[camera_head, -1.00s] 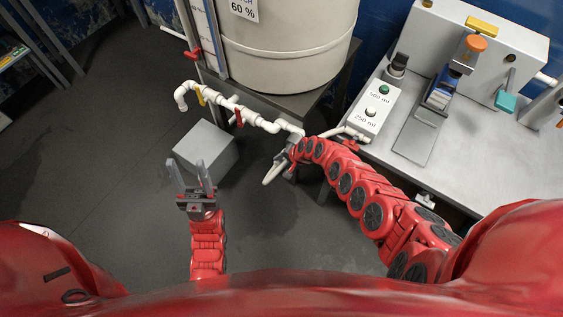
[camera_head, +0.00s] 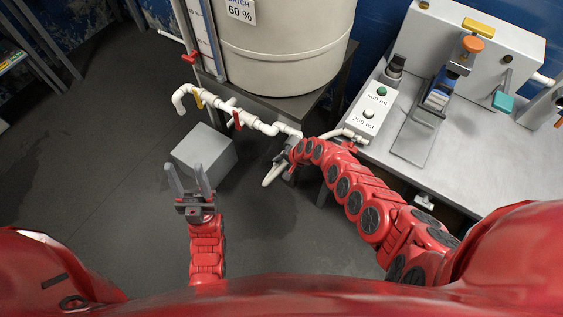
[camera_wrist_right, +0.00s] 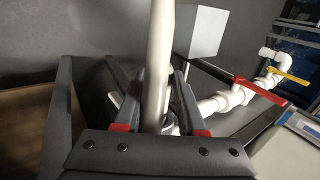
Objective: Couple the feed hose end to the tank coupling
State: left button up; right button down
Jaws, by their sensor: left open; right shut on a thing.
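The white feed hose (camera_wrist_right: 158,50) stands between the fingers of my right gripper (camera_wrist_right: 160,88), which is shut on it. The right gripper is at the right end of the white tank pipe (camera_head: 262,127), where the coupling is largely hidden by my wrist. In the right wrist view the pipe (camera_wrist_right: 222,101) runs in behind the right finger. I cannot tell whether hose end and coupling touch. My left gripper (camera_head: 185,170) is open and empty over the floor.
The large beige tank (camera_head: 280,50) stands on a dark stand behind the pipe. Red valve handles (camera_head: 237,121) and a yellow one (camera_head: 198,99) stick out from the pipework. A grey box (camera_head: 204,150) is on the floor. A grey bench (camera_head: 470,150) with apparatus is at right.

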jog(key=shift+w+d+b, duration=0.3)
jog(key=shift+w+b, duration=0.1)
jog(key=shift+w, duration=0.05)
dwell(0.5)
jog(key=shift+c, duration=2.1)
grip_release()
